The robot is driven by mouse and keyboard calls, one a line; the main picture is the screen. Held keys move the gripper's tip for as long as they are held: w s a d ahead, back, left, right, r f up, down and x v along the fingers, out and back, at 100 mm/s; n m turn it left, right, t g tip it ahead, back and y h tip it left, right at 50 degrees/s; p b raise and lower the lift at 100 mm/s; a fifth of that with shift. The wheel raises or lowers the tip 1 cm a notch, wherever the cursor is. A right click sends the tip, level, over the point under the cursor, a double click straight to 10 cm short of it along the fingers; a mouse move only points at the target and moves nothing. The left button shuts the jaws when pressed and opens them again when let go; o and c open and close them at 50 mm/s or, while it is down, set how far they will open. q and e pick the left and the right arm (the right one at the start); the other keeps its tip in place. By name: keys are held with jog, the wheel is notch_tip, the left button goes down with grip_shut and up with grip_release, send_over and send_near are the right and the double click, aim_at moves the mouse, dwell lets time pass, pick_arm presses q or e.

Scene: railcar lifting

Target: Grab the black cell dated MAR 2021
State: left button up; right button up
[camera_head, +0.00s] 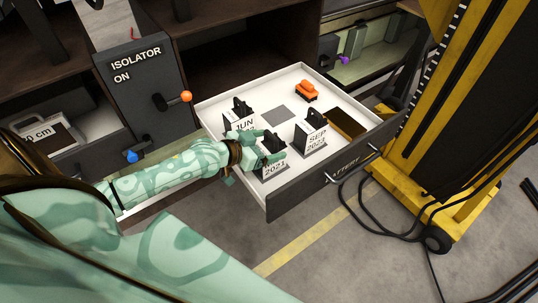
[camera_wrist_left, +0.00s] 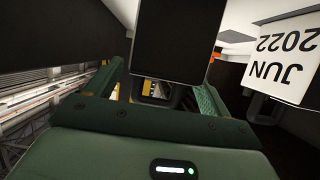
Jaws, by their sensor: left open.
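An open white drawer (camera_head: 209,110) holds several dated cells. A cell labelled 2021 (camera_head: 276,167) stands at its near left; its month is hidden by my left gripper (camera_head: 264,146). That gripper is open, with its fingers at the cell's black top handle. In the left wrist view a black block (camera_wrist_left: 177,40) is ahead of the open fingers (camera_wrist_left: 160,92), and a dark handle-like loop shows between them; contact cannot be told. A JUN cell (camera_head: 242,122) stands behind; its label reads JUN 2022 in the left wrist view (camera_wrist_left: 288,58). A SEP cell (camera_head: 311,137) stands to the right.
An orange toy-like item (camera_head: 307,91), a grey pad (camera_head: 279,115) and a brown block (camera_head: 346,123) also lie in the drawer. An isolator panel (camera_head: 143,85) with an orange-knobbed lever stands left. A yellow lifting column (camera_head: 452,110) and loose black cables are right.

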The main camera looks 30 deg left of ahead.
pick_arm(q)
jog(key=x, duration=0.3)
jog(key=shift+s+r, duration=0.1)
jog(key=c, duration=0.5)
grip_shut()
jog(key=shift+r, duration=0.2)
